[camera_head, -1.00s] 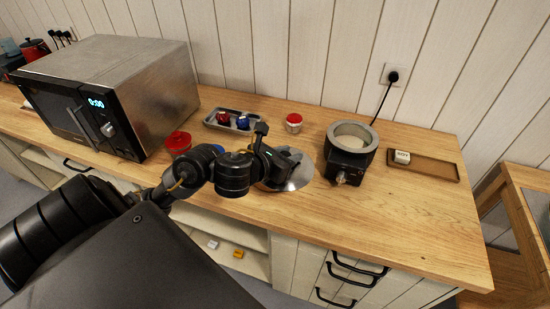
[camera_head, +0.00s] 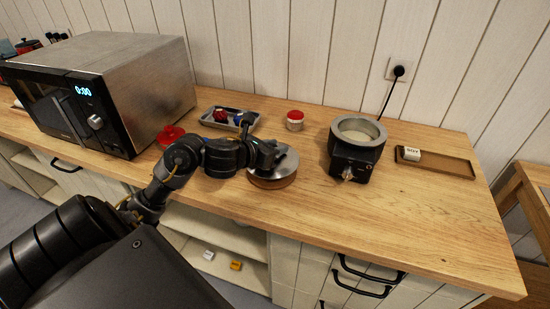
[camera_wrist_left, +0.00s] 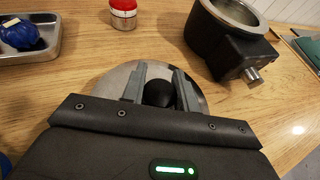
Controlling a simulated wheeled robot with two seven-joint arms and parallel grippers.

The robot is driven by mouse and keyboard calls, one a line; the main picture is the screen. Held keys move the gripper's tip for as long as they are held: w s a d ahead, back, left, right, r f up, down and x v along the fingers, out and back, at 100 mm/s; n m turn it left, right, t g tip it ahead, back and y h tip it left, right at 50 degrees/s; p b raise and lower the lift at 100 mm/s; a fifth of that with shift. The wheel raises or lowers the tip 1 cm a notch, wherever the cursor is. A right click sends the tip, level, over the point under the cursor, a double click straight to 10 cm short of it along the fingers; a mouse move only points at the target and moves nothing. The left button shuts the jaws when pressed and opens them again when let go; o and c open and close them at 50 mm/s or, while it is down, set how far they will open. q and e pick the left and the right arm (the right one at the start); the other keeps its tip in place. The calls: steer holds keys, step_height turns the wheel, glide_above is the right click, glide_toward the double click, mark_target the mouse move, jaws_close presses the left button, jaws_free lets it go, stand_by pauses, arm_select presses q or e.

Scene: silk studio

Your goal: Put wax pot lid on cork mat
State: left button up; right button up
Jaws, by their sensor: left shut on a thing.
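The wax pot lid (camera_head: 285,168) is a round metal disc with a black knob (camera_wrist_left: 159,93), and the disc also shows in the wrist view (camera_wrist_left: 110,82). My left gripper (camera_head: 270,154) is shut on the knob from above. Directly under the lid, a brown round edge shows, which looks like the cork mat (camera_head: 272,184); most of it is hidden. The lid looks level and very close to it, but I cannot tell whether they touch. The black wax pot (camera_head: 350,160) stands uncovered to the right, with a metal rim. My right gripper is not in view.
A microwave (camera_head: 150,80) stands at the left. Behind the gripper are a metal tray (camera_head: 250,128) with red and blue items and a red-topped jar (camera_head: 295,120). A brown tray (camera_head: 450,166) lies right of the pot. The front right counter is clear.

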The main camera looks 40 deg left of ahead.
arm_select(q)
steer(key=shift+f, duration=1.55)
steer(key=shift+f, duration=0.1)
steer(key=shift+f+b, duration=0.15)
steer(key=shift+b, duration=0.25)
steer(key=o, duration=1.1)
steer(key=shift+c, duration=0.2)
